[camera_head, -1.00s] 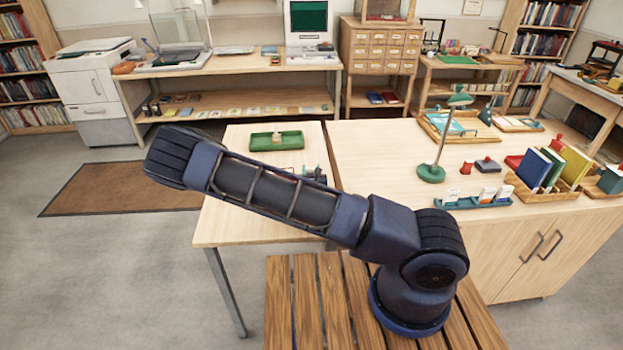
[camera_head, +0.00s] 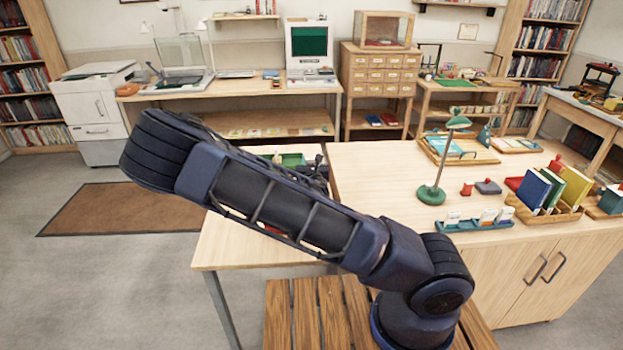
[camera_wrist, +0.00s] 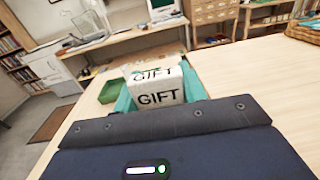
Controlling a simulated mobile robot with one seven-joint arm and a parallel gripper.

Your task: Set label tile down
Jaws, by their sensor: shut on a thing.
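The label tile (camera_wrist: 160,98) is a white block with GIFT in black letters on its front and top faces. My gripper (camera_wrist: 158,90) is shut on it, with a teal finger at each side, above the pale wooden table. Whether the tile touches the table cannot be told. A green tray (camera_wrist: 109,92) lies beyond and to the left of the tile in the wrist view. In the head view the tray (camera_head: 293,159) shows only in part, and my arm hides the tile.
A green lamp (camera_head: 432,194), a teal card holder (camera_head: 474,226) and a wooden book rack (camera_head: 545,215) stand on the right-hand table. The near left tabletop (camera_head: 235,243) is bare.

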